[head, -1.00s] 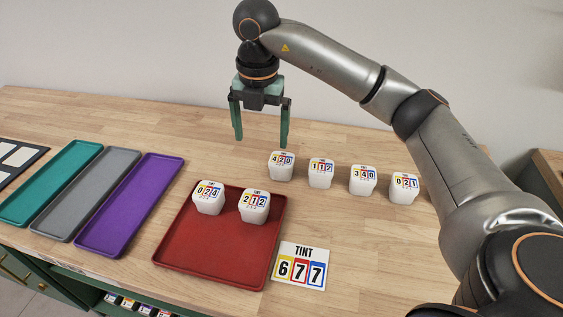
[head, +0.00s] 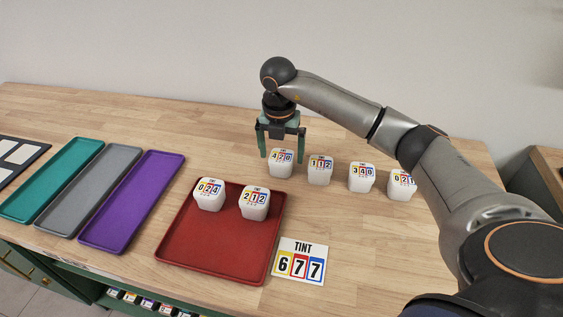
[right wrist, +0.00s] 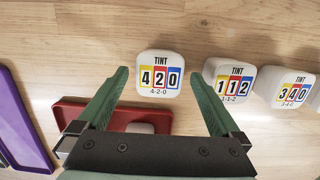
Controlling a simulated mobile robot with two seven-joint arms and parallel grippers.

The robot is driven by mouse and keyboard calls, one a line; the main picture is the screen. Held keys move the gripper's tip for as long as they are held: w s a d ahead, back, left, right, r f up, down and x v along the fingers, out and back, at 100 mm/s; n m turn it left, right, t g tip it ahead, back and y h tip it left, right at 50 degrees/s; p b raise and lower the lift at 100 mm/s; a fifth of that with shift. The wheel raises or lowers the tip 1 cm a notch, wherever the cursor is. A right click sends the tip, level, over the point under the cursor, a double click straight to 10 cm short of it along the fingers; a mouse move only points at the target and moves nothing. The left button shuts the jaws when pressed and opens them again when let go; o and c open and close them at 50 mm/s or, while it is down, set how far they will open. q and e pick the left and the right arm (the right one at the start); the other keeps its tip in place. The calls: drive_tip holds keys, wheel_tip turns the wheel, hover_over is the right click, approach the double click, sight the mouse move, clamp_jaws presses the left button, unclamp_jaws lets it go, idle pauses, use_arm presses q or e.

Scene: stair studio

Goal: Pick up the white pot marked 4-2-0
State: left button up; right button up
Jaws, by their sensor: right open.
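The white pot marked 4-2-0 (head: 280,163) stands upright on the wooden table, at the left end of a row of similar pots. In the right wrist view the 4-2-0 pot (right wrist: 159,74) lies ahead of and between the open fingers. My right gripper (head: 280,157) is open and empty, its fingers pointing down at the pot. In the right wrist view my right gripper (right wrist: 160,82) shows both green fingers spread wider than the pot. I cannot tell whether the fingers touch it. My left gripper is not in view.
Pots 1-1-2 (head: 320,171), 3-4-0 (head: 361,178) and 0-2-1 (head: 401,184) stand to the right. A red tray (head: 215,249) holds pots 0-2-4 (head: 209,195) and 2-1-2 (head: 254,204). A TINT 677 card (head: 299,261) lies beside it. Purple tray (head: 133,201) at left.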

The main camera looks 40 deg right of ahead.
wheel_tip(320, 180, down, 2)
drive_tip(key=shift+w+d+f, duration=0.1)
drive_tip(key=c, duration=1.3)
drive_tip(key=shift+c, duration=0.5)
drive_tip(key=shift+r, duration=0.25)
